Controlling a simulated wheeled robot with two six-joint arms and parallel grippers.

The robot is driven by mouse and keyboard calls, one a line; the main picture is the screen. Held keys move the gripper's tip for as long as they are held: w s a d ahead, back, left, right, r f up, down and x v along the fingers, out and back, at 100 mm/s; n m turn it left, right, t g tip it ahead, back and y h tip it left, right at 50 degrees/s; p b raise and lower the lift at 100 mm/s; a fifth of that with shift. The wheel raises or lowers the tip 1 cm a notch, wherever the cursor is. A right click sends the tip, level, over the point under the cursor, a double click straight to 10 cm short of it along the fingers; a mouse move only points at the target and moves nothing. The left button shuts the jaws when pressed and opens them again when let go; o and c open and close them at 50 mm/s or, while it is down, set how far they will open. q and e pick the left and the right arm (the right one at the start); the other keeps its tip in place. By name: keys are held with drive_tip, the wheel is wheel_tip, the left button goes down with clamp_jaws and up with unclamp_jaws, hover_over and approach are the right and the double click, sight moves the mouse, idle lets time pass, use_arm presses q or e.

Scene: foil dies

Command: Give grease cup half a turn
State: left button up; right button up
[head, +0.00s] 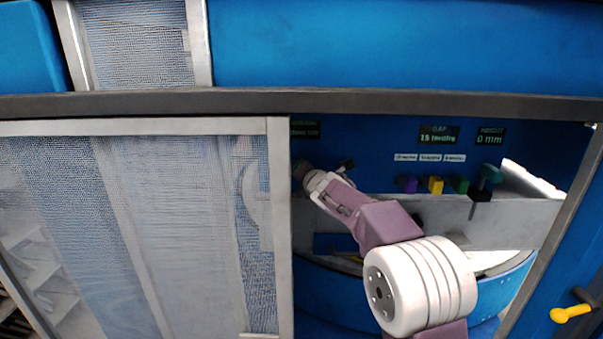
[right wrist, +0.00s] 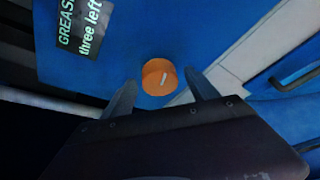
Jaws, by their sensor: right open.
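The mark is tilted. My right gripper (right wrist: 160,80) is open, with one finger on either side of the cup in that view. I cannot tell whether the fingertips reach around it or touch it. In the head view my right arm reaches up left to the panel, and its gripper (head: 318,181) hides most of that spot. The left gripper is not in view.
A label beside the cup (right wrist: 80,25) reads "GREAS…" and "three left". A mesh sliding door (head: 160,220) covers the left of the opening. Purple, yellow and green blocks (head: 435,185) stand on a grey ledge. A yellow-handled lever (head: 571,314) is at lower right.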

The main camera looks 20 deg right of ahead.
drive_tip(key=shift+x, duration=0.8)
drive_tip(key=shift+s+d+r, duration=0.1)
drive_tip(key=shift+s, duration=0.25)
drive_tip(key=shift+c, duration=0.6)
drive_tip(key=c, duration=1.2)
drive_tip(key=shift+c, duration=0.2)
